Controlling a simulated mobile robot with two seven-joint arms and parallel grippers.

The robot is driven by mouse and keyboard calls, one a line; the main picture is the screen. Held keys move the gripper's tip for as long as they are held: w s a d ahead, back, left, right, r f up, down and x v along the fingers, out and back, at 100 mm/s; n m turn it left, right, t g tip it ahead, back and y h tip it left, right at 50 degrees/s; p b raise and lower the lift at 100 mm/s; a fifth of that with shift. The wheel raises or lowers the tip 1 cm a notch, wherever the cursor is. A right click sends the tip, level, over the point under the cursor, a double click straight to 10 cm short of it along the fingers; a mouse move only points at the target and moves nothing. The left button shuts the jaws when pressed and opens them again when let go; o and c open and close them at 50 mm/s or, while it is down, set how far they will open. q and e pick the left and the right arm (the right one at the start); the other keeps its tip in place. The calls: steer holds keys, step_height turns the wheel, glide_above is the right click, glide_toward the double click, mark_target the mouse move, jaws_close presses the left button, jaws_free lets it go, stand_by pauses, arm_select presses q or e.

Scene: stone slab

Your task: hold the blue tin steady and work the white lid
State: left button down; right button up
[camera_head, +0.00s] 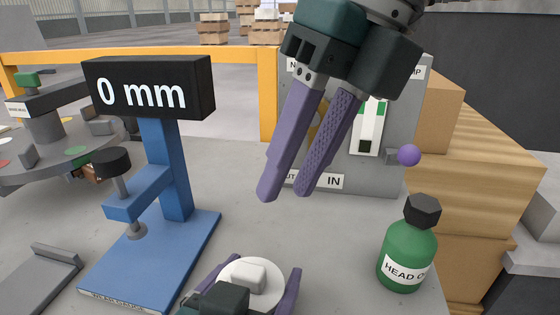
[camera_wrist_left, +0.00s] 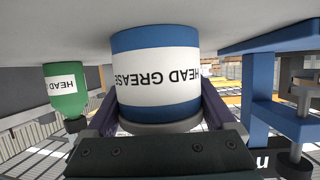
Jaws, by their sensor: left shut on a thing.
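The blue tin (camera_wrist_left: 155,42) has a white label reading HEAD GREASE and shows upside down in the left wrist view. The white lid (camera_head: 265,287), with a raised white knob, is on top of it at the bottom of the head view. The lid hides the tin's body there. My left gripper (camera_head: 264,264) is shut on the tin, one purple finger on each side. My right gripper (camera_head: 286,194) is open and empty, pointing down above and beyond the lid, apart from it.
A blue gauge stand (camera_head: 180,235) with a black 0 mm display (camera_head: 150,88) stands left of the tin. A green bottle (camera_head: 407,255) stands to the right. A grey panel (camera_head: 380,175) with a purple-knobbed lever (camera_head: 409,155) is behind. A turntable (camera_head: 45,160) is far left.

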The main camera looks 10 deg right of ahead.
mark_target(240, 268)
steer(key=a+f+n, duration=0.1)
steer(key=f+n, duration=0.1)
steer(key=f, duration=0.1)
steer(key=a+f+n+t, duration=0.1)
steer(key=a+f+n, duration=0.1)
steer(key=f+n, duration=0.1)
steer(key=a+f+n, duration=0.1)
steer(key=f+n, duration=0.2)
steer(key=f, duration=0.1)
steer(key=shift+s+a+f, duration=0.1)
steer(key=shift+a+f, duration=0.05)
steer(key=shift+a, duration=0.25)
jaws_close()
stand_by(0.6)
stand_by(0.4)
